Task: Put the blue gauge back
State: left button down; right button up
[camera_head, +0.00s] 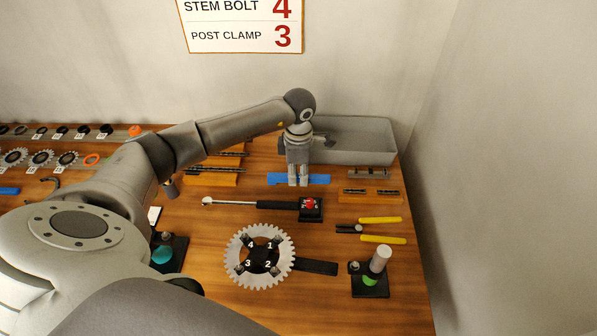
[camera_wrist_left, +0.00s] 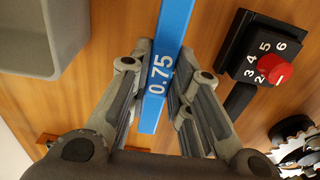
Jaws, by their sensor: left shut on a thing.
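The blue gauge (camera_head: 319,179) is a flat bar lying level at or just above the wooden table, behind the torque wrench. In the left wrist view the gauge (camera_wrist_left: 174,25) carries the white marking 0.75. My left gripper (camera_head: 298,183) points down over the middle of the bar, with its fingers shut on the bar's two sides. In the left wrist view the left gripper (camera_wrist_left: 164,62) shows a finger on each side of it. I cannot tell whether the bar touches the table. My right gripper is not in view.
A grey bin (camera_head: 362,141) stands behind right. A wrench (camera_head: 255,204) with a red-knobbed black box (camera_head: 311,209) lies in front. Slotted wooden holders stand left (camera_head: 214,179) and right (camera_head: 370,195). A chainring (camera_head: 236,244), yellow-handled pliers (camera_head: 381,220) and another blue piece (camera_head: 9,191) lie around.

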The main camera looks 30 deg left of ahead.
aim_at(299, 175)
pick_arm(q)
jog(key=shift+f, duration=0.2)
jog(key=c, duration=1.4)
grip_release()
jog(key=shift+r, duration=0.1)
jog(key=shift+o, duration=0.4)
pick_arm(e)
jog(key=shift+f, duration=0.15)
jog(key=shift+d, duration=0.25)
pick_arm(q)
jog(key=shift+r, duration=0.45)
notch_tip(299, 175, up, 11)
jog(key=b, duration=0.4)
jog(key=shift+r, duration=0.2)
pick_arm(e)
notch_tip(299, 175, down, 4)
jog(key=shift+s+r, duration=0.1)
